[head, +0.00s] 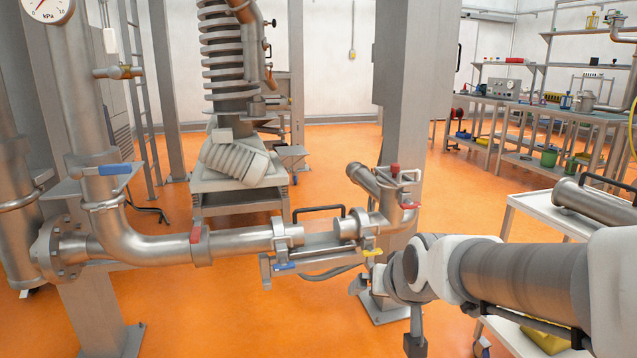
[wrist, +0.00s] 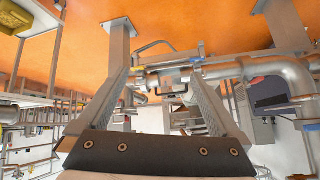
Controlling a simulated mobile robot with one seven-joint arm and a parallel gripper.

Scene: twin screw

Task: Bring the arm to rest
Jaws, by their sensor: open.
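My arm (head: 520,275) reaches in from the right edge of the head view and stretches left, in front of a grey post. My gripper (head: 362,282) is at its left end, just below and in front of the pipework, and partly hidden by the wrist. In the wrist view my gripper (wrist: 162,68) shows two fingers spread apart, with nothing held between them. Pipework shows beyond the fingers there, with orange floor at the top of the picture. I cannot tell whether the gripper touches the pipework.
A horizontal steel pipe (head: 243,242) ends at a gap facing a short pipe stub (head: 347,229). A bracket with a black handle (head: 318,209) spans there. The grey post (head: 405,110) stands close behind. Orange floor (head: 465,195) is clear behind.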

